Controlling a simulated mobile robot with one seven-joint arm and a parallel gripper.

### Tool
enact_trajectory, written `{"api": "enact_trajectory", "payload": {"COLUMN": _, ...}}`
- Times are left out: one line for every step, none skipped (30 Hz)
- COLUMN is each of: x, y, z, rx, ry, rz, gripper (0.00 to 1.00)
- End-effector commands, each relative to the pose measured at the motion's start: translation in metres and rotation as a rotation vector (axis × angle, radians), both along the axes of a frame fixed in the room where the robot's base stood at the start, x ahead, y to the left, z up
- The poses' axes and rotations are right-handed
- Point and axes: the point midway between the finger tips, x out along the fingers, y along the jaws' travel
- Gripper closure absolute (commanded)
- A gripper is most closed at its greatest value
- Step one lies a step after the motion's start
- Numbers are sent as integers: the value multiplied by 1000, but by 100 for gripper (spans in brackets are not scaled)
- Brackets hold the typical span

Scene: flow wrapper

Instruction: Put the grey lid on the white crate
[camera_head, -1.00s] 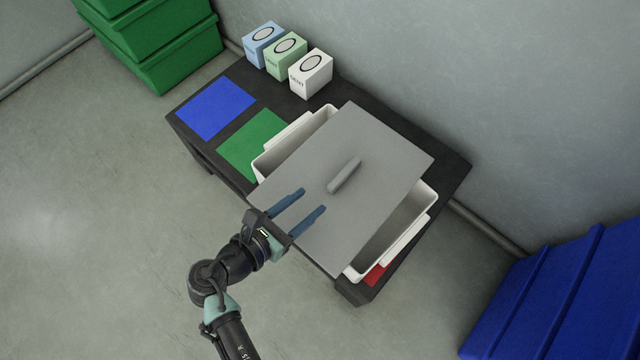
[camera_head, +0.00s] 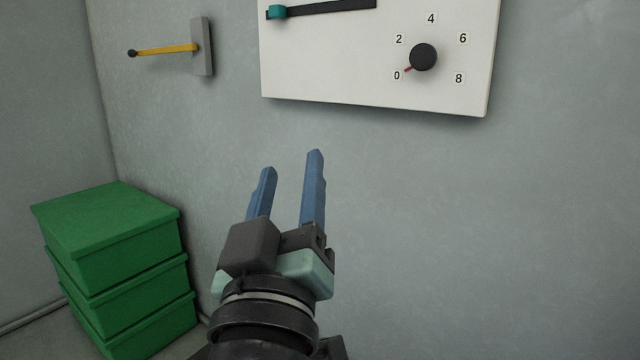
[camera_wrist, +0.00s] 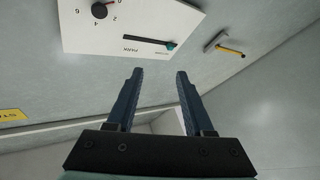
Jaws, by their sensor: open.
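My gripper (camera_head: 291,162) is raised in front of the grey wall, its two blue fingers apart and pointing up. Nothing is between them in the head view. The wrist view also shows my gripper (camera_wrist: 160,72) with its fingers spread and nothing held. Neither the grey lid nor the white crate can be made out in the current views.
A white wall panel (camera_head: 350,70) has a black dial (camera_head: 423,57) pointing near 0 and a slider with a teal knob (camera_head: 277,12). A yellow lever (camera_head: 165,50) is left of it. Green boxes (camera_head: 115,235) are stacked at left. A yellow sign (camera_wrist: 12,115) shows in the wrist view.

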Motion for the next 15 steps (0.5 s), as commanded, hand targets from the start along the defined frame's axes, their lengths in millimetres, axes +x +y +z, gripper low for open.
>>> {"api": "enact_trajectory", "payload": {"x": -22, "y": -11, "z": 39, "rx": 93, "ry": -114, "rz": 46, "gripper": 48}}
{"api": "enact_trajectory", "payload": {"x": -34, "y": -15, "z": 57, "rx": 143, "ry": -171, "rz": 81, "gripper": 48}}
{"api": "enact_trajectory", "payload": {"x": -50, "y": -19, "z": 78, "rx": 200, "ry": -239, "rz": 127, "gripper": 48}}
{"api": "enact_trajectory", "payload": {"x": -61, "y": -22, "z": 92, "rx": 236, "ry": -283, "rz": 158, "gripper": 48}}
{"api": "enact_trajectory", "payload": {"x": -72, "y": -24, "z": 103, "rx": 265, "ry": -322, "rz": 185, "gripper": 48}}
{"api": "enact_trajectory", "payload": {"x": -83, "y": -27, "z": 114, "rx": 297, "ry": -365, "rz": 218, "gripper": 48}}
{"api": "enact_trajectory", "payload": {"x": -91, "y": -28, "z": 121, "rx": 316, "ry": -390, "rz": 241, "gripper": 48}}
{"api": "enact_trajectory", "payload": {"x": -97, "y": -29, "z": 126, "rx": 330, "ry": -409, "rz": 257, "gripper": 48}}
{"api": "enact_trajectory", "payload": {"x": -103, "y": -30, "z": 131, "rx": 345, "ry": -429, "rz": 276, "gripper": 48}}
{"api": "enact_trajectory", "payload": {"x": -106, "y": -30, "z": 134, "rx": 351, "ry": -438, "rz": 284, "gripper": 48}}
{"api": "enact_trajectory", "payload": {"x": -108, "y": -30, "z": 135, "rx": 356, "ry": -444, "rz": 290, "gripper": 48}}
{"api": "enact_trajectory", "payload": {"x": -109, "y": -30, "z": 136, "rx": 360, "ry": -449, "rz": 295, "gripper": 48}}
{"api": "enact_trajectory", "payload": {"x": -109, "y": -30, "z": 137, "rx": 361, "ry": -448, "rz": 296, "gripper": 48}}
{"api": "enact_trajectory", "payload": {"x": -109, "y": -30, "z": 136, "rx": 361, "ry": -448, "rz": 296, "gripper": 48}}
{"api": "enact_trajectory", "payload": {"x": -108, "y": -30, "z": 136, "rx": 361, "ry": -446, "rz": 295, "gripper": 48}}
